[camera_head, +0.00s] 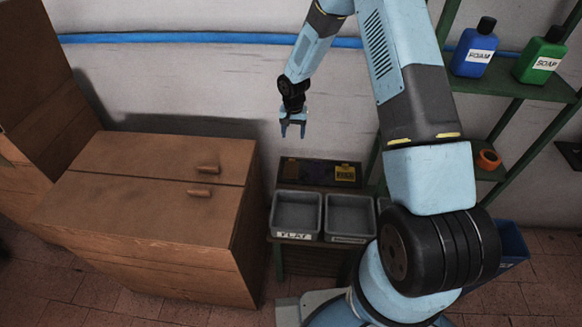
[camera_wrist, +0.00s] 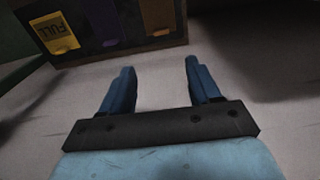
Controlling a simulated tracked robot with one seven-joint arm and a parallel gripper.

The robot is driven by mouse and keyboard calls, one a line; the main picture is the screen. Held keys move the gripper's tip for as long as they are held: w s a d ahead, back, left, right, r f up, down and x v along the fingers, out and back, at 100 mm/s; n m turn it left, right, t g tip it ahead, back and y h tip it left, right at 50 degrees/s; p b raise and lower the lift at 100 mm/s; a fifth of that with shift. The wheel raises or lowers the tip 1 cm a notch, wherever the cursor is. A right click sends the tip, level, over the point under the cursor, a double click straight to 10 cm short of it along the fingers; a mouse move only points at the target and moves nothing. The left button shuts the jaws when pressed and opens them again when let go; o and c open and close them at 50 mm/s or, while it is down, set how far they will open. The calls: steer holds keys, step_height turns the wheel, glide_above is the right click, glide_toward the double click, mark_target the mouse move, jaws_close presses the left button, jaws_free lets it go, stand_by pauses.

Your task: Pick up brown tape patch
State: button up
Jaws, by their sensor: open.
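A brown tape patch (camera_wrist: 158,14) is on a dark board (camera_wrist: 178,44) at the top of the wrist view, cut off by the picture's upper edge. In the head view the brown patch (camera_head: 291,168) is small and dim at the board's left end. A purple patch (camera_wrist: 113,20) sits beside it, and a yellow patch marked FULL (camera_wrist: 58,34) is at the other end. My gripper (camera_head: 293,134) is open and empty, pointing down above the board. In the wrist view its fingers (camera_wrist: 159,66) are apart, with no patch between them.
Grey trays (camera_head: 296,236) stand in front of the board, one labelled FLAT. A wooden cabinet (camera_head: 150,190) is at left. A green shelf (camera_head: 505,78) at right holds a blue FOAM bottle (camera_head: 474,50), a green SOAP bottle (camera_head: 541,57) and an orange roll (camera_head: 487,160).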

glide_above(292, 160)
steer(key=f, duration=0.8)
steer(key=shift+w+f, duration=0.15)
steer(key=shift+w, duration=0.2)
steer(key=f, duration=0.3)
steer(key=shift+s+f, duration=0.25)
steer(key=shift+f, duration=0.85)
steer(key=c, duration=0.9)
steer(key=shift+r, duration=0.15)
